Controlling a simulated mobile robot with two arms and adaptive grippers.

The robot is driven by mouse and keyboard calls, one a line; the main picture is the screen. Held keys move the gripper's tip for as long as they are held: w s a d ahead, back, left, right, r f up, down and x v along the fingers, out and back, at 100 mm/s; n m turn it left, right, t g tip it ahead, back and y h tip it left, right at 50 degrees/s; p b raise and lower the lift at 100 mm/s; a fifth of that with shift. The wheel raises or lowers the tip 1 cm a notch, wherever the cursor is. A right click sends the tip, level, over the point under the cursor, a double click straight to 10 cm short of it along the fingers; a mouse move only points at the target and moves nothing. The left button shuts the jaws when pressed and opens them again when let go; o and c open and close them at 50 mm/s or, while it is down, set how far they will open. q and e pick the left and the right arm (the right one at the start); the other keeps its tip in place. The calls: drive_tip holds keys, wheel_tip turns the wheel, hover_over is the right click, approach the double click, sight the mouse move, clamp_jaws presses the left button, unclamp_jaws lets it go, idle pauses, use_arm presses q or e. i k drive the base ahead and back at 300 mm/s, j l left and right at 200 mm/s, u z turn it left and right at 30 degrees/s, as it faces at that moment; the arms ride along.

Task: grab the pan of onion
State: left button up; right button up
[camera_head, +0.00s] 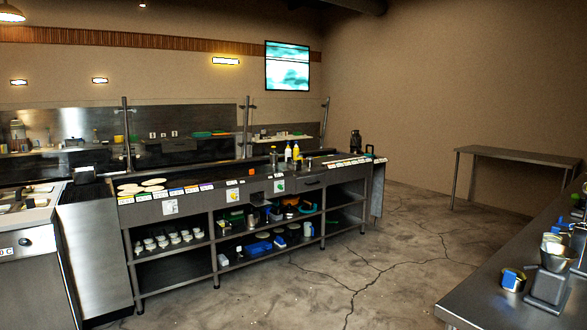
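I cannot pick out a pan of onion in the head view. Small pots and containers (252,217) stand on the shelves of the long counter, too small and dark to tell their contents. A round container with a blue patch (512,280) stands on the steel counter at the right, its contents unclear. Neither of my grippers shows in this view.
A long dark counter (310,184) with flat tortillas (140,187) and bottles (292,153) runs across the middle. A steel counter (480,305) fills the lower right, with grey equipment (550,285) on it. A bare table (515,155) stands at the back right. The cracked floor (370,260) between is open.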

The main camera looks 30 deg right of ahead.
sight(294, 165)
drive_tip(key=z, duration=0.5)
drive_tip(key=i, duration=5.1)
drive_tip(key=j+u, duration=0.05)
drive_tip(key=j, duration=0.05)
